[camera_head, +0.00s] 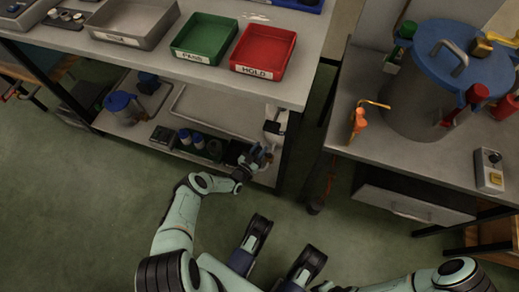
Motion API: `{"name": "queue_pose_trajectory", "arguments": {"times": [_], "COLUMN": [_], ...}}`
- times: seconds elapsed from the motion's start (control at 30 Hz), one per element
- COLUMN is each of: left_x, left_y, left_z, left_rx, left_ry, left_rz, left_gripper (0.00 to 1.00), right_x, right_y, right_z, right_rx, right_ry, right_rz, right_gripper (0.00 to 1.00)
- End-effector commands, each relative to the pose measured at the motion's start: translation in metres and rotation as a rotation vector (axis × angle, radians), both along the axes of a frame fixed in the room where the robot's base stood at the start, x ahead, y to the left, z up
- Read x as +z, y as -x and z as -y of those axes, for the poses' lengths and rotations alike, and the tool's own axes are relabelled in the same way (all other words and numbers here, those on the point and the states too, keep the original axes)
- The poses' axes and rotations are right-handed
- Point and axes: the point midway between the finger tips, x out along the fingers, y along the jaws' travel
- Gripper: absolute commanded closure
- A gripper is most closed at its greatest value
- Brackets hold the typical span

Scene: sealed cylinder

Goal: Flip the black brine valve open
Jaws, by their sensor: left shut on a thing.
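My left gripper (258,160) reaches to the right end of the lower shelf under the tray bench. It is shut on a small dark thing that its fingers mostly hide; I cannot tell what it is. A small black fitting (274,127) sits just above the gripper, by the bench leg; it may be the black brine valve, but it is too small to be sure. A grey cylinder (412,104) with a blue lid (449,62) stands on the right bench, with green, red and yellow fittings around it. My right forearm shows at bottom right; its gripper is out of view.
Green (203,58) and red (291,52) trays and a grey bin (154,40) stand on the bench top. The lower shelf holds a blue-lidded pot (121,105) and blue-capped bottles. An orange fitting (358,122) is at the right bench's edge.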

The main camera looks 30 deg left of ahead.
Motion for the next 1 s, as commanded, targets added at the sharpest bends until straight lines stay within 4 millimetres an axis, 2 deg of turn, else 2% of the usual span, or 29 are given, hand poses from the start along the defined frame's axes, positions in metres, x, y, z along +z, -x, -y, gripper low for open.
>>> {"name": "queue_pose_trajectory", "arguments": {"times": [0.27,0.6,0.8,1.0], "left_x": [0.000,0.000,-0.001,-0.001], "left_y": [0.004,0.015,0.022,0.026], "left_z": [0.002,0.009,0.014,0.019], "left_rx": [0.066,0.317,0.486,0.629], "left_ry": [0.004,0.003,0.002,0.001], "left_rz": [-0.002,-0.002,-0.001,-0.001], "left_gripper": [0.97,0.97,0.97,0.97], "right_x": [0.005,0.020,0.020,0.015], "right_y": [-0.011,-0.038,-0.041,-0.034], "right_z": [-0.001,-0.005,-0.005,-0.004], "right_rx": [0.004,0.013,0.015,0.012], "right_ry": [0.002,0.008,0.009,0.007], "right_rz": [0.036,0.126,0.135,0.111], "right_gripper": [0.57,0.57,0.57,0.57]}}
